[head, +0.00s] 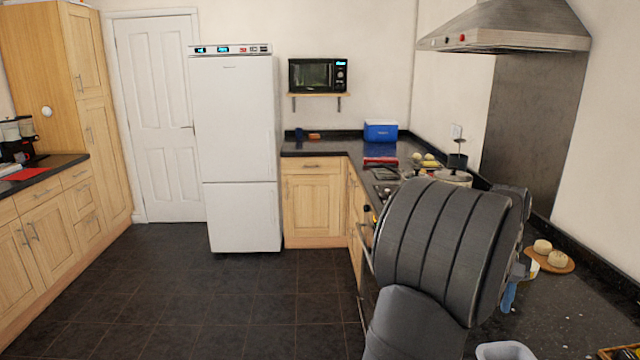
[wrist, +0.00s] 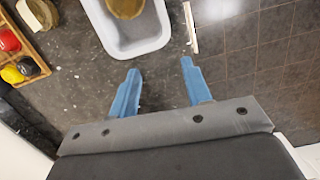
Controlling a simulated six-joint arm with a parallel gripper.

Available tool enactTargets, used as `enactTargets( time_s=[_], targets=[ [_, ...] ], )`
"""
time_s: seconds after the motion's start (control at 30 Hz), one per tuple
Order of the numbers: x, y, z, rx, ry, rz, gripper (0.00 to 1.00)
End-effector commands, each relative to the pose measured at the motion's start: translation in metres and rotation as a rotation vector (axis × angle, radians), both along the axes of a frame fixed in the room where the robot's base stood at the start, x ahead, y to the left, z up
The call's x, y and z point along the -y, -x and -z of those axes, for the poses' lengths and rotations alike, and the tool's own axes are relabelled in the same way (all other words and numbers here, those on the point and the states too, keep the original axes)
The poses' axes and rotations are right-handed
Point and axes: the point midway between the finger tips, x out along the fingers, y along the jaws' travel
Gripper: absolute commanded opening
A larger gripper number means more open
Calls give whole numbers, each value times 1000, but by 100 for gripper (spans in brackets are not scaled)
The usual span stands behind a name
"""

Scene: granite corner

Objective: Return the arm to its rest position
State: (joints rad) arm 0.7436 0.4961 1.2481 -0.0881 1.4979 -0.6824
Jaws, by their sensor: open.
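My gripper (wrist: 160,88) shows in the wrist view with its two blue fingers spread apart and nothing between them. It hangs over the dark granite worktop near the front edge, beside a white tub. In the head view, my dark grey arm fills the lower right, and a blue finger (head: 509,297) of the gripper shows just past it, above the worktop. The rest of the gripper is hidden behind the arm there.
The white tub (wrist: 133,52) holds a round tan thing (wrist: 125,6). A wooden rack (wrist: 38,38) with coloured items stands at left. A round board (head: 556,262) with pale buns, a pot (head: 452,177) and a blue box (head: 381,131) are on the worktop (head: 572,318). The tiled floor (head: 240,300) is clear.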

Motion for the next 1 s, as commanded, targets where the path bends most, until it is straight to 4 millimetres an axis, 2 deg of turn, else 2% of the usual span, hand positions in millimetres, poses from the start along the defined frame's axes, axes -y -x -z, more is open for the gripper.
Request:
enactTargets(
  time_s=[0.4,1.0],
  targets=[
    [-58,-57,26,6,-3,37,44],
    [-153,-120,61,10,-6,102,44]
  ],
)
